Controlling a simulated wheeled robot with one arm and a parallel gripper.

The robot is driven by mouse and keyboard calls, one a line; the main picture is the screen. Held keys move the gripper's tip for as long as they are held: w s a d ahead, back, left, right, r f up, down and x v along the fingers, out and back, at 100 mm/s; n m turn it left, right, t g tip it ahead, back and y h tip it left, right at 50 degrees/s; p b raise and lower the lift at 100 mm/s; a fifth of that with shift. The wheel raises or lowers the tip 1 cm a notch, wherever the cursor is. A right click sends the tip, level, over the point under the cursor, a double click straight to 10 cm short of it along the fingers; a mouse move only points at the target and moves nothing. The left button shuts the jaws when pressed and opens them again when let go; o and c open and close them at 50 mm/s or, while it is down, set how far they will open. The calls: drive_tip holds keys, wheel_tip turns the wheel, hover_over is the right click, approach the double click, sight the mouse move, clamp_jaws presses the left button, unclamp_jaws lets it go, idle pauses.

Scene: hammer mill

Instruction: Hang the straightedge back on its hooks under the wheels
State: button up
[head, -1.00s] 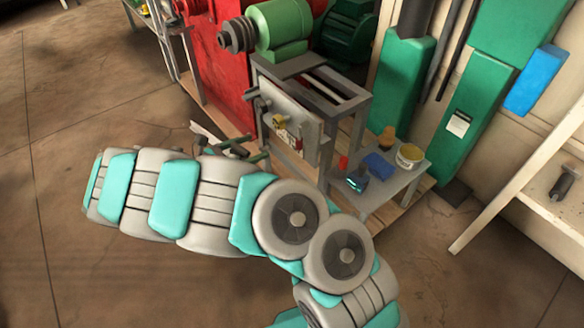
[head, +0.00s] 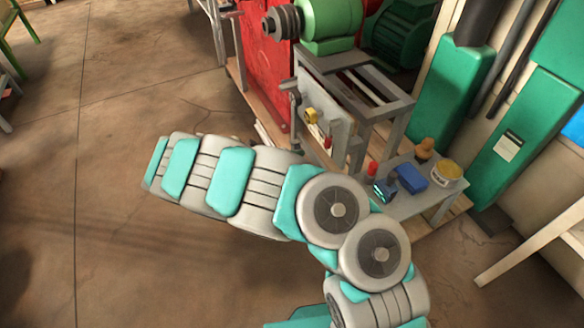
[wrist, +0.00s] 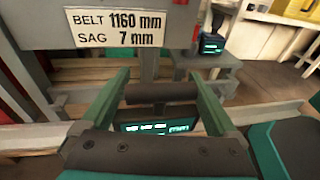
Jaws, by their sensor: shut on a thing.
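My gripper (wrist: 158,85) shows in the wrist view with its two green fingers on either side of a dark grey bar (wrist: 160,92). The bar spans between the fingertips, and a small box with a lit teal display (wrist: 155,126) sits just below it. I cannot tell whether this is the straightedge. In the head view my arm hides most of the gripper. A grey wheel (head: 284,20) sits beside the green motor at the top. Below it is a grey panel (head: 338,130). I cannot make out the straightedge's hooks.
A label reading BELT 1160 mm, SAG 7 mm (wrist: 116,27) is on the panel ahead of the gripper. Open floor lies left.

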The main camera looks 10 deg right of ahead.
drive_tip(key=d, duration=0.1)
drive_tip(key=w+d+f+b, duration=0.1)
drive_tip(key=d, duration=0.1)
drive_tip(key=d+f+b, duration=0.1)
drive_tip(key=d, duration=0.1)
drive_tip(key=shift+w, duration=0.3)
drive_tip(key=shift+r+p, duration=0.1)
drive_tip(key=shift+p, duration=0.2)
idle(1.1)
drive_tip(key=shift+d, duration=0.15)
idle(0.3)
drive_tip(key=shift+w+d, duration=0.25)
drive_tip(key=shift+d, duration=0.5)
drive_tip(key=shift+w+d, duration=0.25)
drive_tip(key=shift+d, duration=0.45)
drive_tip(key=shift+w+d, duration=0.25)
drive_tip(key=shift+d, duration=0.5)
idle(0.4)
drive_tip(key=shift+f, duration=1.05)
idle(0.4)
